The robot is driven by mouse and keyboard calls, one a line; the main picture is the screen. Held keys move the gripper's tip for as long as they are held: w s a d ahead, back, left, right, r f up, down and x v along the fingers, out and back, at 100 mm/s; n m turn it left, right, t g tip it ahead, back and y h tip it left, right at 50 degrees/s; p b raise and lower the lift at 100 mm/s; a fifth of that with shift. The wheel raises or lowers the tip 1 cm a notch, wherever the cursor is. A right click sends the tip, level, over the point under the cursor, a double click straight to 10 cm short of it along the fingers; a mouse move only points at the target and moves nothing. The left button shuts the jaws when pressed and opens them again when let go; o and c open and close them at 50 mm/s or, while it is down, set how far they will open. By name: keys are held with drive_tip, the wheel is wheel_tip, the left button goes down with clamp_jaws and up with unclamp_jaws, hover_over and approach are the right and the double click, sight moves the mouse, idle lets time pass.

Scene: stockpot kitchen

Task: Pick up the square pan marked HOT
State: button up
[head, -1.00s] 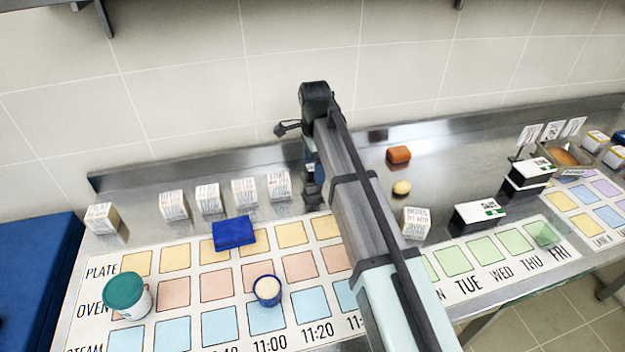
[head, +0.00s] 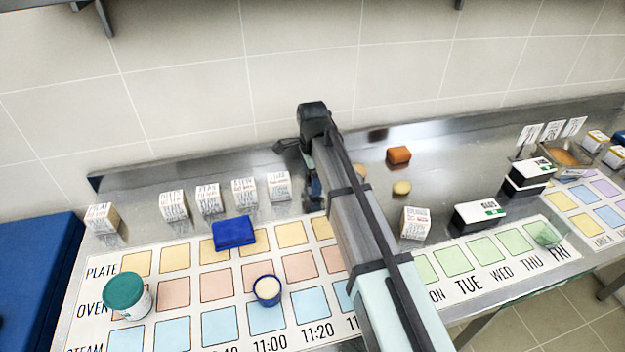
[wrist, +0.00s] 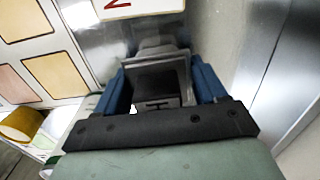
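In the wrist view a grey square metal pan (wrist: 172,66) with a dark inside lies between my fingers. Part of a dark letter, like an H, shows on its near side; the rest of the marking is hidden. My gripper (wrist: 160,82) has its blue fingers spread apart, one on each side of the pan. I cannot tell whether either finger touches it. In the head view my gripper (head: 314,186) is low over the steel counter behind the chart, mostly hidden by my arm. The pan cannot be made out there.
White cartons (head: 244,191) stand in a row to the left. A blue block (head: 233,233), a teal-lidded tub (head: 127,294) and a blue cup (head: 267,290) stand on the chart. An orange block (head: 398,155) and another carton (head: 415,223) are on the right. A wall (head: 300,70) rises behind.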

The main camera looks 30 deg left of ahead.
drive_tip(key=c, duration=0.5)
